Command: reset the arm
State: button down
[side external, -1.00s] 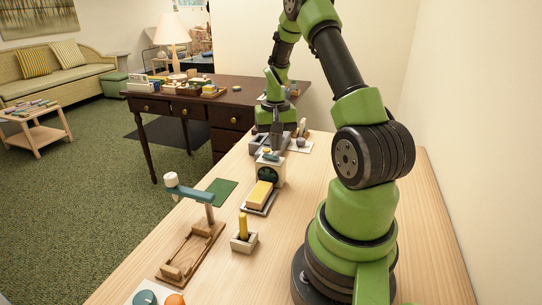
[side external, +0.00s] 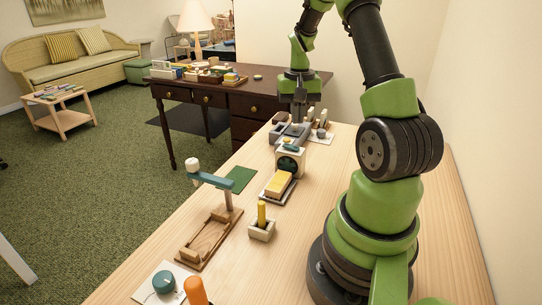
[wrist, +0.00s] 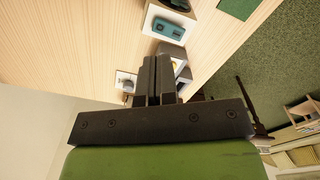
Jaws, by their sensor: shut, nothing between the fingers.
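My gripper (side external: 297,117) hangs at the far end of the wooden bench, pointing down over a grey tray-like item (side external: 289,134). It is empty. In the wrist view its two dark fingers (wrist: 158,78) are pressed together with nothing between them. The fingers cover part of the grey items below, so I cannot tell the exact gap between fingertips and tray.
The pale bench (side external: 330,220) holds a white box with a dark dial (side external: 289,162), a yellow block (side external: 279,184) on a tray, a yellow peg in a block (side external: 262,222), a wooden stand with a teal arm (side external: 212,180) and an orange knob (side external: 195,290). The bench's right side is mostly clear.

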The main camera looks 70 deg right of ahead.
jog(key=w+a+r+n+t, duration=0.3)
jog(key=a+r+n+t, duration=0.1)
jog(key=a+r, duration=1.05)
jog(key=s+a+n+t+y, duration=0.1)
jog(key=s+a+n, duration=0.1)
jog(key=s+a, duration=0.2)
jog(key=s+a+r+n+t+y, duration=0.1)
jog(key=s+a, duration=0.4)
jog(key=a, duration=0.5)
jog(key=shift+s+a+r+n+t, duration=0.15)
jog(key=shift+s+n+t, duration=0.05)
jog(key=shift+n+t, duration=0.35)
